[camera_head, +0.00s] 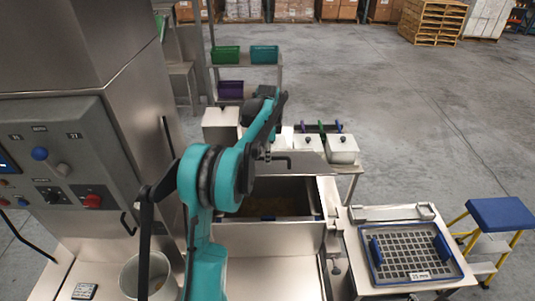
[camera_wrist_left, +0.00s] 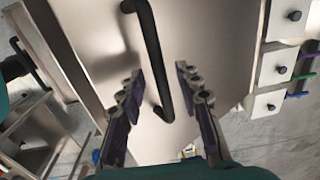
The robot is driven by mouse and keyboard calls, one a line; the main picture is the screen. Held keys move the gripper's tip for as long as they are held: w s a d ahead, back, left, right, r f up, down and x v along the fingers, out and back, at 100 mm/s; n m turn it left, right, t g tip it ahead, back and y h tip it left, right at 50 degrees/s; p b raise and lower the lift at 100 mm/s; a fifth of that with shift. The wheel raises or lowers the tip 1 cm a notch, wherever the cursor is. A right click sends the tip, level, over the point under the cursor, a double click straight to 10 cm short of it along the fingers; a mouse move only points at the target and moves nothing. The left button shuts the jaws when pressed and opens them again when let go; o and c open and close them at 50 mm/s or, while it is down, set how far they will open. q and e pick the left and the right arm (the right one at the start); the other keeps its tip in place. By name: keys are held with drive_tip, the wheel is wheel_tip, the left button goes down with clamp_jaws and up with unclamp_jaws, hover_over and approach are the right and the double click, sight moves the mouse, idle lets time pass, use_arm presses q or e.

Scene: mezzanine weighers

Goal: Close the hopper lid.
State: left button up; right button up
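The steel hopper (camera_head: 262,219) stands open at the middle of the head view, with brownish material inside. Its lid (camera_head: 308,163) is raised at the hopper's back edge. The lid carries a black bar handle (camera_head: 281,158). In the wrist view the lid (camera_wrist_left: 205,25) fills the middle, and its handle (camera_wrist_left: 150,45) runs down between my fingers. My left gripper (camera_wrist_left: 158,72) is open, one finger on each side of the handle, with gaps visible. In the head view my arm hides much of this gripper. My right gripper is not in view.
A control panel (camera_head: 60,160) is on the left. White lidded containers (camera_head: 342,150) stand behind the hopper to the right. A sieve tray (camera_head: 418,257) with blue grips lies on the right bench, beside a blue-topped step stool (camera_head: 500,213). Open floor lies beyond.

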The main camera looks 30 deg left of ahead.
use_arm(q)
clamp_jaws()
drive_tip(key=s+d+f+t+y+b, duration=0.1)
drive_tip(key=s+f+b, duration=0.1)
drive_tip(key=f+b, duration=0.3)
drive_tip(key=s+d+f+t+y+b, duration=0.1)
drive_tip(key=s+d+f+t+b, duration=0.1)
drive_tip(key=f+b, duration=0.3)
drive_tip(key=s+d+f+t+y+b, duration=0.1)
drive_tip(key=s+f+t+b, duration=0.1)
drive_tip(key=f+b, duration=0.4)
drive_tip(key=shift+s+d+f, duration=0.15)
drive_tip(key=shift+s+f, duration=0.25)
drive_tip(key=shift+f, duration=0.2)
drive_tip(key=shift+s+d+f, duration=0.15)
drive_tip(key=shift+s+f, duration=0.2)
drive_tip(key=shift+f, duration=0.2)
